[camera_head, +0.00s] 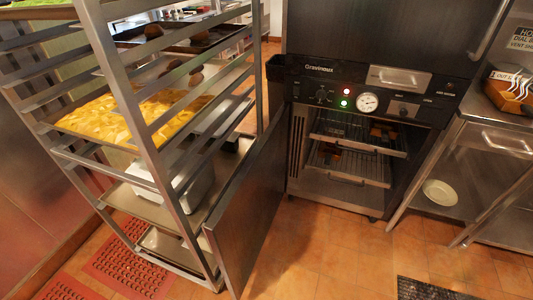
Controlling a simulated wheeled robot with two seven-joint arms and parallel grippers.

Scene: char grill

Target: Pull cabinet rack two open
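The dark cabinet (294,150) stands in the middle with its metal door (250,215) swung open to the left. Inside are an upper wire rack (345,142) and a lower wire rack (350,178). Small brown pieces lie at the back of both racks. Each rack has a handle bar at its front edge. I cannot tell how far either rack stands out of the cabinet. The control panel above has a round dial (367,103) and lit red and green lights. Neither of my grippers is in view.
A tall metal tray trolley (150,160) with yellow food (125,118) stands at the left, close to the open door. A metal counter (487,135) with a white bowl (440,193) on its lower shelf is at the right. The tiled floor (325,245) before the cabinet is clear.

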